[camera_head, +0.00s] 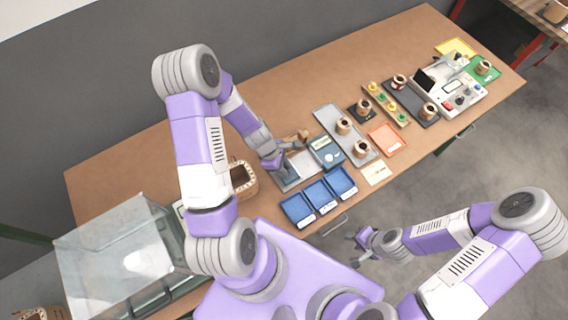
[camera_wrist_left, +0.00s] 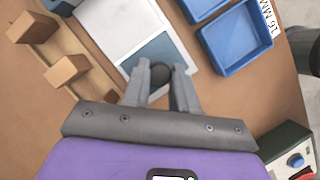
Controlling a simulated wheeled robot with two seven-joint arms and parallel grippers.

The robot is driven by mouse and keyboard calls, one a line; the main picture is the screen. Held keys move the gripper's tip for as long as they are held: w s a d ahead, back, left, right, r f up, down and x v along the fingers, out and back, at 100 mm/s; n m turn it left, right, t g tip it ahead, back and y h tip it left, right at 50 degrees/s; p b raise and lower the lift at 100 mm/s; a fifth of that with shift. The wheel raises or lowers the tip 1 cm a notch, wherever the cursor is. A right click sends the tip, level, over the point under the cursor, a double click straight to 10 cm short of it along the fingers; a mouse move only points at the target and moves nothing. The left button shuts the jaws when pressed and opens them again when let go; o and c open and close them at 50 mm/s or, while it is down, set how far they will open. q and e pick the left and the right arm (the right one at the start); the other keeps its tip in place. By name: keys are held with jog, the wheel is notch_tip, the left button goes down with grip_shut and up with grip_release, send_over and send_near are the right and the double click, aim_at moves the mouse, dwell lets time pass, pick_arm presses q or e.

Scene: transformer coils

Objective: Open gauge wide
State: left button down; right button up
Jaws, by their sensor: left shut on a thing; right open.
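My left gripper (camera_head: 277,165) reaches down over a grey and white flat plate (camera_head: 304,176), which I take to be the gauge's base. In the left wrist view the gripper (camera_wrist_left: 160,80) is shut on a dark round knob (camera_wrist_left: 161,73). The knob stands over the blue-grey part of the plate (camera_wrist_left: 110,22). Whether the gauge is open or closed is not clear, since my fingers cover part of it. My right gripper (camera_head: 362,243) is open and empty, off the table's front edge.
Several blue trays (camera_head: 297,208) lie close in front of the plate. A wooden stand with blocks (camera_wrist_left: 72,52) is beside it. A blue device (camera_head: 326,152), coils on trays and an orange tray (camera_head: 386,139) lie to the right. A clear-lidded case (camera_head: 117,254) stands at the left.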

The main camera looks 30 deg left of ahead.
pick_arm(q)
jog(key=shift+w, duration=0.15)
jog(key=c, duration=1.3)
grip_release()
jog(key=o, duration=0.4)
jog(key=p+v, duration=0.1)
jog(key=v, duration=0.6)
jog(key=shift+r+p, duration=0.35)
